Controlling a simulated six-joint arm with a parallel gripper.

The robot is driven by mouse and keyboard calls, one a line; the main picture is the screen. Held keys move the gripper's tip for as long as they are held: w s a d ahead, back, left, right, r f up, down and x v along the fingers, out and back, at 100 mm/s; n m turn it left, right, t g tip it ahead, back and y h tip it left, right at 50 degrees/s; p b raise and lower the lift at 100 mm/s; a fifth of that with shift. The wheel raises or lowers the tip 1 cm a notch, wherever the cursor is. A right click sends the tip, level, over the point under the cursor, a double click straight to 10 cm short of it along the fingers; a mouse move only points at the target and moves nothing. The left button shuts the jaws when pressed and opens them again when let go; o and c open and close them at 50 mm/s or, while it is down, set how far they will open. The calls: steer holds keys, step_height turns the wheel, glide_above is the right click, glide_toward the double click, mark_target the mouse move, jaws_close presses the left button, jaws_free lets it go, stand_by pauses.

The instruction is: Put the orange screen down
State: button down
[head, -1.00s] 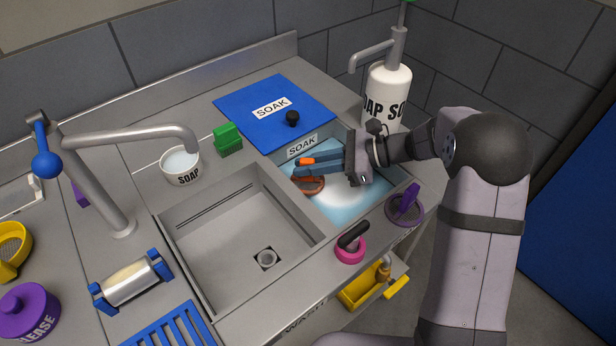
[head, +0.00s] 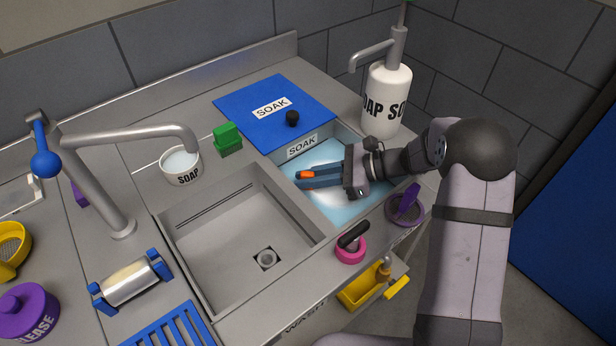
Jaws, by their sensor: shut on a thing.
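The orange screen shows only as a small orange piece (head: 306,174) at my fingertips. The rest of it is out of sight, below the fingers or under the cloudy water. My gripper (head: 301,179) is shut on the orange screen, low in the soak basin (head: 322,205) of light blue water. The fingers point left, close to the basin's left wall.
The blue SOAK lid (head: 255,112) lies behind the basin. An empty sink (head: 235,235) adjoins it on the left. A pink ring with a black handle (head: 350,249) and a purple tool (head: 405,207) stand by the front rim. A soap bottle (head: 386,100) stands behind.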

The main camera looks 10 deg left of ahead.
steer(key=shift+f, duration=0.4)
steer(key=c, duration=1.7)
jaws_free()
steer(key=shift+r, duration=0.55)
steer(key=shift+d+r, duration=0.15)
steer(key=shift+d, duration=0.1)
steer(key=v, duration=1.1)
steer(key=shift+d+b, duration=0.25)
steer(key=shift+b, duration=0.05)
